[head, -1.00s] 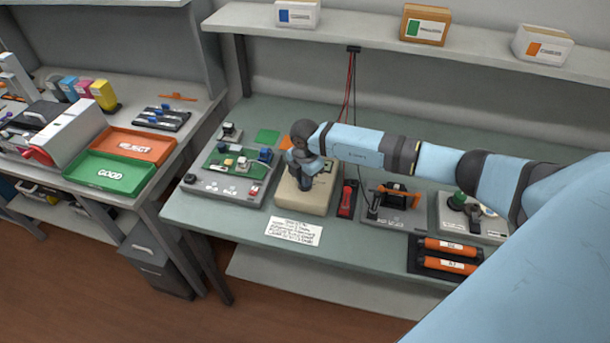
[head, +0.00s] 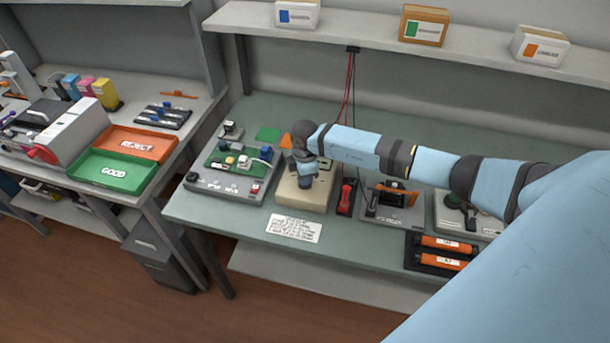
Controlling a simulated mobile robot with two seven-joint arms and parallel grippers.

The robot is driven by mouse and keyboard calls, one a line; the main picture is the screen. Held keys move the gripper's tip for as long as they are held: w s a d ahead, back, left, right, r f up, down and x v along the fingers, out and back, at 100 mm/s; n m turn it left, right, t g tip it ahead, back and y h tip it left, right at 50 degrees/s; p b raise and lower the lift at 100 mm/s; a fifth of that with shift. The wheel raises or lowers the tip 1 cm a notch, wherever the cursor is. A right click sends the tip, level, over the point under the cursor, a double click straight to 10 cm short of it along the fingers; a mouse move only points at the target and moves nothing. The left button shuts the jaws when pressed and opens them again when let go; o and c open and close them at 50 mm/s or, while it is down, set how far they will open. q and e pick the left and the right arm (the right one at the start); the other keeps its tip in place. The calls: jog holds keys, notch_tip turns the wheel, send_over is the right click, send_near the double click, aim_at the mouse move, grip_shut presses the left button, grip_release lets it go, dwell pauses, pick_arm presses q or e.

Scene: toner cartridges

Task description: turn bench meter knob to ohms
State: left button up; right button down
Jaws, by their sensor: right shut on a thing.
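The bench meter (head: 316,204) is a beige box on the green-grey bench, in the middle of the head view. My right arm reaches in from the right, and my right gripper (head: 305,186) points down onto the meter's top. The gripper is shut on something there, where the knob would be. The knob itself is hidden behind the gripper and wrist, so its setting cannot be read. My left gripper is not in view.
A grey fixture with a green circuit board (head: 232,162) stands left of the meter. A red-and-black tool (head: 346,196) lies close on its right, then a grey fixture with an orange part (head: 396,194). A printed card (head: 294,227) lies in front. Red and black leads hang behind.

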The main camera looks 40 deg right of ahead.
dwell(0.3)
jog(key=c, duration=1.2)
grip_release()
jog(key=shift+r, duration=0.1)
notch_tip(320, 180, up, 14)
jog(key=b, duration=0.2)
jog(key=shift+f, duration=0.2)
